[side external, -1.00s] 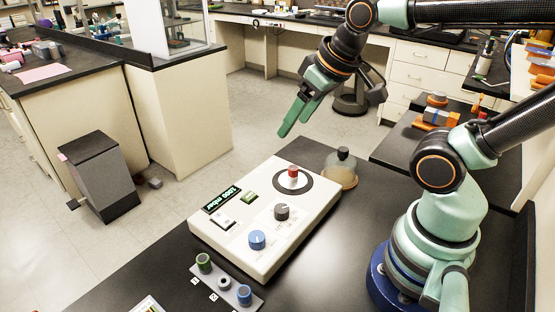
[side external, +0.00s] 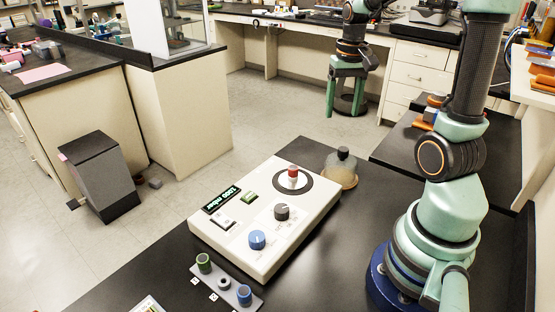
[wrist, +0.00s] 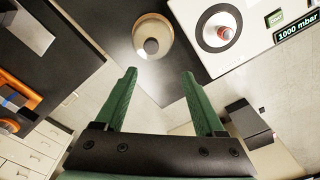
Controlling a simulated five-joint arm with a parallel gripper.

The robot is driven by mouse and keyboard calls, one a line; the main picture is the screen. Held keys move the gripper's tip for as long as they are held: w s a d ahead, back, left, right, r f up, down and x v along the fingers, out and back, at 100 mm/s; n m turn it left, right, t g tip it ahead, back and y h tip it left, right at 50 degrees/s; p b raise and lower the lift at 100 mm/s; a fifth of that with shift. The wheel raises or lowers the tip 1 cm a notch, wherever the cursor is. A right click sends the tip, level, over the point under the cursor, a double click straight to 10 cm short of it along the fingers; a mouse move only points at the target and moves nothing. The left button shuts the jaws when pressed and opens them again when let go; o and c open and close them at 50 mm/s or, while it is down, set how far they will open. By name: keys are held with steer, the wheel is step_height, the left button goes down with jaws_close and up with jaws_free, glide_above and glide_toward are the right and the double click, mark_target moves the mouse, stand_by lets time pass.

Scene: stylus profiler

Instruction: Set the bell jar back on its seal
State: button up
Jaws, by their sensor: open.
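The bell jar (side external: 342,172) is a clear, tinted dome with a dark knob on top. It stands upright on the black bench, just behind the right far corner of the white instrument, off the seal. It also shows in the wrist view (wrist: 142,28), beyond my fingertips. The seal (side external: 277,184) is a dark ring on the instrument's top, with a red-topped piece standing at its centre; it shows in the wrist view (wrist: 205,38) too. My gripper (side external: 345,108) is open and empty, with its fingers pointing down, above and apart from the jar. Its fingers flank the lower middle of the wrist view (wrist: 159,74).
The white instrument (side external: 245,258) has a display reading 1000 mbar, a blue knob (side external: 257,240), a dark knob (side external: 282,212) and switches. A small rack (side external: 226,285) with several cylinders stands in front. Bare bench lies right of the instrument.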

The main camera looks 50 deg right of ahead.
steer(key=d+f, duration=0.1)
steer(key=d, duration=0.1)
glide_above(344, 149)
steer(key=shift+m, duration=0.3)
steer(key=f, duration=0.6)
steer(key=shift+w+d+f, duration=0.25)
steer(key=shift+w+f, duration=0.05)
steer(key=shift+w, duration=0.05)
steer(key=shift+s+a+f, duration=0.15)
steer(key=shift+s+f, duration=0.05)
steer(key=shift+f, duration=1.15)
steer(key=shift+s+a+f, duration=0.15)
steer(key=shift+f, duration=1.2)
jaws_close()
